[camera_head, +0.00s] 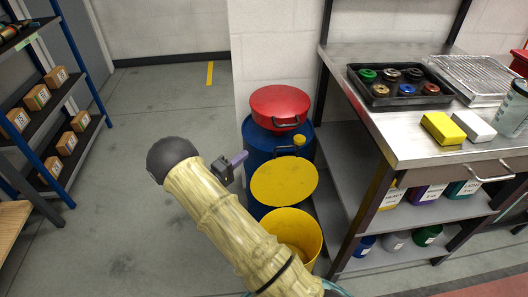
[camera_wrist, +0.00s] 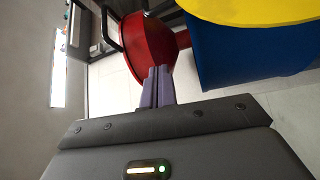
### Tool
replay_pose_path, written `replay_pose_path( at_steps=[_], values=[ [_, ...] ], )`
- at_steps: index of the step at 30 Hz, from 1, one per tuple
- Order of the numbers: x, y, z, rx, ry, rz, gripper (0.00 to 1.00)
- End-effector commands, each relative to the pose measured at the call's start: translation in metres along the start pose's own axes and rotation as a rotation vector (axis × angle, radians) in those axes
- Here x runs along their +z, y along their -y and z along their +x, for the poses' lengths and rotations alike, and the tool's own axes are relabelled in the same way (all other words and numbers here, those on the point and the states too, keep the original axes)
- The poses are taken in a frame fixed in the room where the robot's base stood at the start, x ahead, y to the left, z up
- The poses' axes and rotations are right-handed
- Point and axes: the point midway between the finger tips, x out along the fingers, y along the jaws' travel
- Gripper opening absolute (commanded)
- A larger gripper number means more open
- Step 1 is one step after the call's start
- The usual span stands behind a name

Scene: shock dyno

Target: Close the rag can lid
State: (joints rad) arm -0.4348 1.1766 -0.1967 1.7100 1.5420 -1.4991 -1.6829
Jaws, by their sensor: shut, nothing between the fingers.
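The yellow rag can (camera_head: 298,229) stands on the floor beside the workbench, its mouth partly hidden by my arm. Its round yellow lid (camera_head: 284,183) is open, tilted up at the back of the can in front of the blue drum. My gripper (camera_head: 241,158) is shut and empty, to the left of the lid's upper edge and apart from it. In the wrist view the purple fingers (camera_wrist: 158,84) are together, and the yellow lid (camera_wrist: 255,8) shows at the top right edge.
A blue drum (camera_head: 260,142) stands behind the can with a red container (camera_head: 280,101) above it. The steel workbench (camera_head: 400,140) with shelves is close on the right. A rack (camera_head: 70,110) with boxes stands at the left. The floor (camera_head: 150,110) between is clear.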

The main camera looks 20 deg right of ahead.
Motion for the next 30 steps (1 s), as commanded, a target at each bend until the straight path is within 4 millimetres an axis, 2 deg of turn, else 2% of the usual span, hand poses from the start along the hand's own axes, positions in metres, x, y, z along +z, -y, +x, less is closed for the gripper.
replay_pose_path(
  at_steps=[5,8,21,30],
  values=[
    [0.001,0.001,0.011,0.001,0.002,0.001,0.00],
    [0.001,0.001,0.025,0.001,0.002,0.002,0.00],
    [0.001,0.002,0.101,0.000,0.002,0.003,0.00],
    [0.032,0.001,0.089,-0.001,-0.001,0.000,0.00]
  ],
)
